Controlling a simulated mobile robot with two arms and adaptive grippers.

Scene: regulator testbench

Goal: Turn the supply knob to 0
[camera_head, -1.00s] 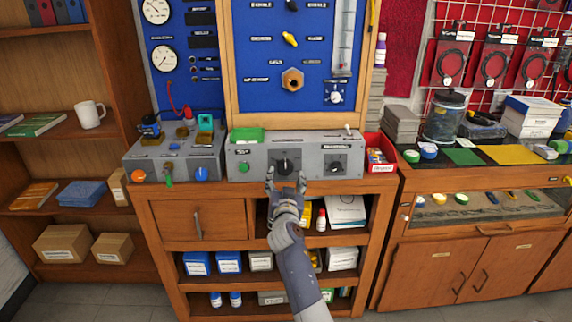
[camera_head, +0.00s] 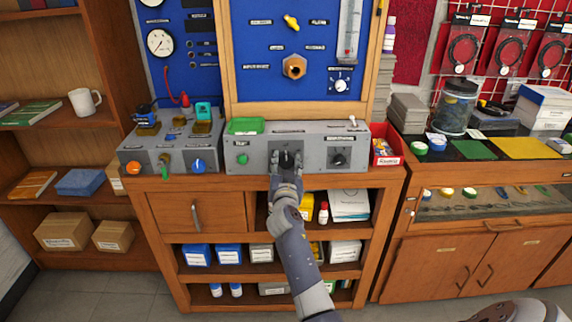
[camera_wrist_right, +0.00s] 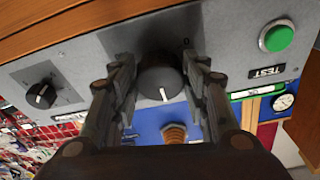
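The supply knob (camera_head: 287,158) is a black knob on the front of the grey control box (camera_head: 258,158). In the right wrist view the knob (camera_wrist_right: 160,79) shows a white pointer mark on its lower edge, which is the upper side in the head view. My right gripper (camera_head: 285,171) is at the knob from the front. In the right wrist view its two fingers (camera_wrist_right: 160,72) stand on either side of the knob with narrow gaps, open around it; contact is not clear. A small mark beside the knob is partly hidden by a finger. My left gripper is not in view.
A green button (camera_head: 242,159) and a second black knob (camera_head: 338,159) flank the supply knob on the same box. A toggle switch (camera_head: 352,121) stands on top at the right. A red bin (camera_head: 386,147) is right of the box, and a grey valve box (camera_head: 174,152) is left.

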